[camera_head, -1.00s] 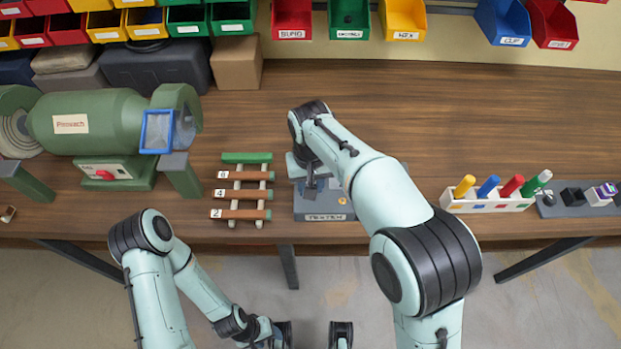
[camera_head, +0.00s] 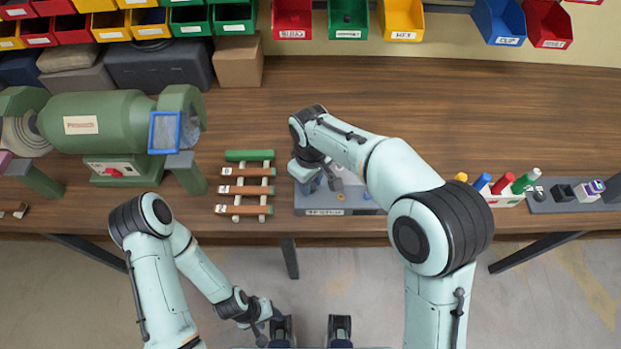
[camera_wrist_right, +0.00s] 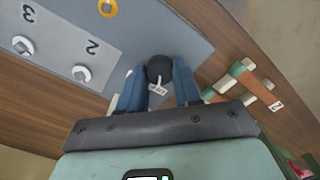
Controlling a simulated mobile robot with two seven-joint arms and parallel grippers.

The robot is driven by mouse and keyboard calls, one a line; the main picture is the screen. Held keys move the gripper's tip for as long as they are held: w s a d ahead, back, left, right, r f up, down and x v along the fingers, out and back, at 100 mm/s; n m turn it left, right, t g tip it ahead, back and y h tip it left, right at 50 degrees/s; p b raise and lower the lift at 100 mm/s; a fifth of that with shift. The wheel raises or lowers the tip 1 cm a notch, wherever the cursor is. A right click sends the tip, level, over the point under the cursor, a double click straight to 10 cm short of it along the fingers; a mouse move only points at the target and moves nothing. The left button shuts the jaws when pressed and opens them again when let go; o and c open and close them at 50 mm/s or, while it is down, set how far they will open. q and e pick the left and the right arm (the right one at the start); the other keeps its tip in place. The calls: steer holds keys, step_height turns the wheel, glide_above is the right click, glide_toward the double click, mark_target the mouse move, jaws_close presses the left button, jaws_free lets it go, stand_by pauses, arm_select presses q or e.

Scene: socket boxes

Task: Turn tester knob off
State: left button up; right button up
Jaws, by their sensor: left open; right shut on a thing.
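The tester (camera_head: 358,197) is a grey box near the table's front edge, mostly under my right arm in the head view. In the right wrist view its grey panel (camera_wrist_right: 150,32) shows numbered sockets and a yellow ring. The knob (camera_wrist_right: 157,68) is dark and round with a small white tag. My right gripper (camera_wrist_right: 158,88) has its blue fingers on either side of the knob and is shut on it. It also shows in the head view (camera_head: 322,181), where the knob is hidden or too small to tell. My left gripper (camera_head: 270,330) is open, low in front of the table, away from the tester.
A rack of brown bars (camera_head: 246,189) stands close to the left of the tester. A green grinder (camera_head: 100,120) is at the far left. A white holder (camera_head: 508,200) with coloured pegs stands at the right. The wooden table behind the tester is clear.

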steer(key=shift+w+r, duration=0.1)
steer(key=shift+r, duration=0.05)
steer(key=o, duration=1.1)
steer(key=shift+c, duration=0.2)
arm_select(q)
steer(key=shift+w+r+p, duration=0.3)
steer(key=shift+r+p, duration=0.25)
steer(key=shift+r, duration=0.1)
steer(key=shift+w+r+p, duration=0.3)
steer(key=shift+r+p, duration=0.2)
steer(key=shift+r, duration=0.1)
arm_select(e)
step_height(320, 180, up, 13)
steer(key=shift+r, duration=0.15)
